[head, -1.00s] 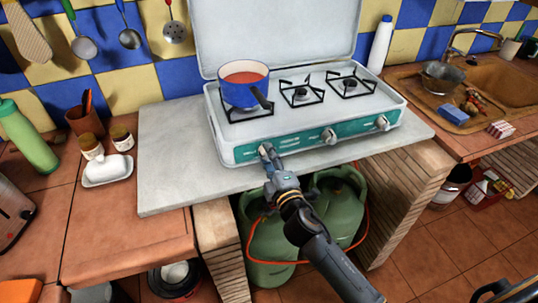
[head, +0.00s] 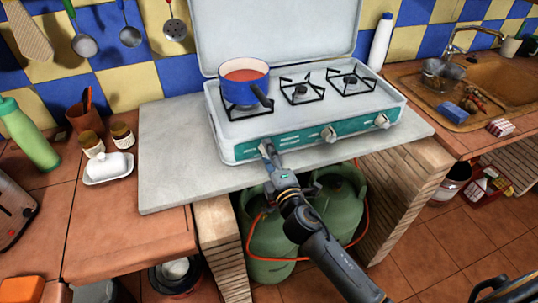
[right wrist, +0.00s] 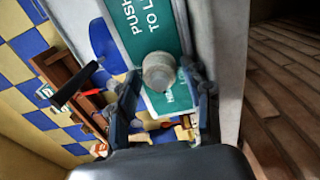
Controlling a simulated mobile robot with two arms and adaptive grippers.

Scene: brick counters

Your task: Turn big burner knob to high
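The stove (head: 300,118) is white with a teal front panel and stands on a grey slab. Its middle knob (head: 329,134) and right knob (head: 382,121) show clearly. My right gripper (head: 266,149) is at the left end of the panel, in front of the left knob, which it mostly hides in the head view. In the right wrist view this round pale knob (right wrist: 158,71) sits between the fingertips of the gripper (right wrist: 162,82). The fingers are apart, with a gap on each side of the knob. I cannot make out the knob's setting.
A blue pot (head: 243,84) with red contents stands on the left burner, its handle pointing front right. Green gas bottles (head: 269,242) with an orange hose stand below the slab, near my right arm. The slab left of the stove (head: 180,150) is clear.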

